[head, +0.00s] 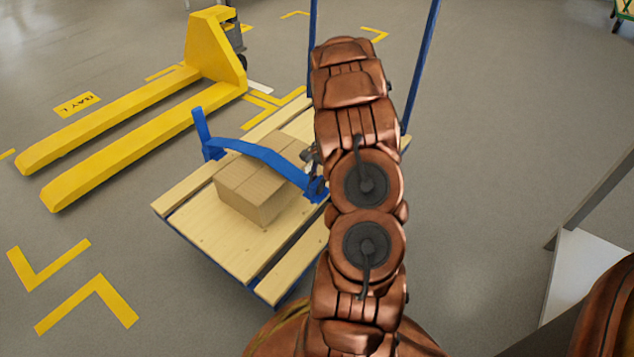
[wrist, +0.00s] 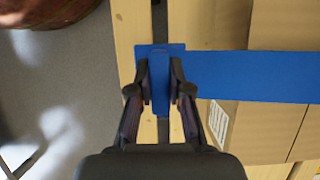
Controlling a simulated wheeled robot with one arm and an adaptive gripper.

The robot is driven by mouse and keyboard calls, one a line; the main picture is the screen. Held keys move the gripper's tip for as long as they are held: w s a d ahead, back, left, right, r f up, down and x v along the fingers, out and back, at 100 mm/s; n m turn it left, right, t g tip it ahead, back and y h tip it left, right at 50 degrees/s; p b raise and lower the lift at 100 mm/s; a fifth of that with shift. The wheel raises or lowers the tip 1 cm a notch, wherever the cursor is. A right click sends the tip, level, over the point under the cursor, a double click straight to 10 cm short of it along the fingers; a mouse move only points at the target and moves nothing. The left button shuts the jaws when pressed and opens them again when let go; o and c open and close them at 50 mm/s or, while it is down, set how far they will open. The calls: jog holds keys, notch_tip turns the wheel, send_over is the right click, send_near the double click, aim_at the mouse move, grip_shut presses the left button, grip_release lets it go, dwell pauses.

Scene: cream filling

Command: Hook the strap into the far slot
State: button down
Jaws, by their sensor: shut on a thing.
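A blue strap (head: 262,155) runs over the top of a cardboard box (head: 245,200) on a wooden-decked cart (head: 215,238). Its left end is at a short blue upright (head: 200,128) on the cart's left side. Its other end is at my gripper, which is mostly hidden behind my arm in the head view. In the wrist view my gripper (wrist: 160,84) is shut on the blue end piece of the strap (wrist: 240,76), over the planks beside the box. A dark gap shows between the planks under the end piece; I cannot tell whether the strap is in a slot.
A yellow pallet jack (head: 215,55) stands behind and left of the cart. Two tall blue posts (head: 420,65) rise at the cart's far end, partly behind my arm. Yellow markings (head: 88,305) lie on the grey floor. The floor at right is mostly clear.

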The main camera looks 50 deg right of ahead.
aim_at(317, 197)
jog(key=shift+f+b, duration=1.9)
jog(key=shift+f, duration=1.25)
jog(key=shift+f+p, duration=0.85)
jog(key=shift+f, duration=0.55)
jog(key=c, duration=1)
grip_release()
jog(key=v, duration=1.2)
jog(key=shift+a, duration=0.1)
